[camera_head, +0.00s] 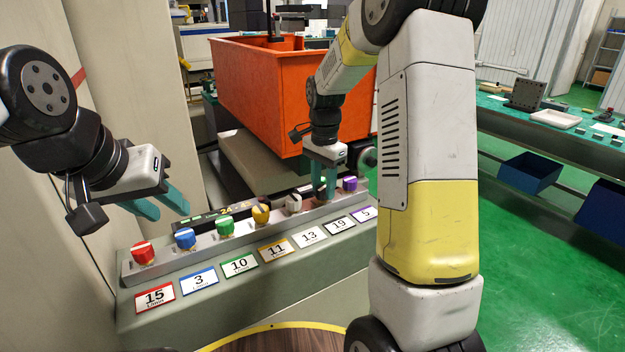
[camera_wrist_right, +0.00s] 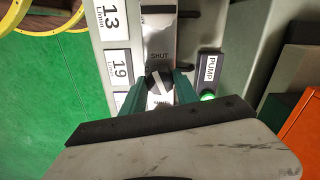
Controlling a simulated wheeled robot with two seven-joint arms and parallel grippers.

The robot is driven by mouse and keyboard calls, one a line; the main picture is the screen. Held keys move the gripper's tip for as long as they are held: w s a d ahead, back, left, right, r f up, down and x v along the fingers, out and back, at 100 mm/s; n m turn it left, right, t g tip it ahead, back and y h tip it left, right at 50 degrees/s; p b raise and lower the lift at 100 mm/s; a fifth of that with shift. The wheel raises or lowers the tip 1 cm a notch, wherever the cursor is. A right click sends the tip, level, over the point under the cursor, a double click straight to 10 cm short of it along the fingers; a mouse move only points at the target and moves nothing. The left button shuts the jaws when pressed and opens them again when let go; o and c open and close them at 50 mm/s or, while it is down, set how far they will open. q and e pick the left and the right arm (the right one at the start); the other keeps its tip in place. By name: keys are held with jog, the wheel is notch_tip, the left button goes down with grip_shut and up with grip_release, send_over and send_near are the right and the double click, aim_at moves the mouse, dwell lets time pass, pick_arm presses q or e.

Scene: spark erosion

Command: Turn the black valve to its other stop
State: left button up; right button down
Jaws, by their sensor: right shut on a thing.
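The black valve (camera_wrist_right: 158,84) is a small black knob with a pale stripe on the metal rail. In the right wrist view it sits between the teal fingers of my right gripper (camera_wrist_right: 160,90), which is shut on it. A SHUT mark lies just above the knob in that view; a second mark below it is partly covered. In the head view my right gripper (camera_head: 324,192) reaches down between the white and purple valves and hides most of the black one. The black-edged 19 L/min card (camera_head: 339,223) lies in front of it. My left gripper (camera_head: 168,207) is open and empty above the panel's left end.
Red (camera_head: 143,252), blue (camera_head: 185,238), green (camera_head: 224,226), yellow (camera_head: 261,215), white (camera_head: 294,202) and purple (camera_head: 349,184) valves share the rail. A display (camera_head: 235,209) stands behind. A green lamp (camera_wrist_right: 208,96) is beside the PUMP label. An orange tank (camera_head: 260,95) rises behind the panel.

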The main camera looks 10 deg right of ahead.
aim_at(323, 188)
jog(key=n, duration=1.4)
jog(key=shift+r, duration=0.1)
jog(key=shift+n, duration=0.3)
jog(key=c, duration=0.9)
grip_release()
notch_tip(323, 188, up, 8)
jog(key=shift+f, duration=0.15)
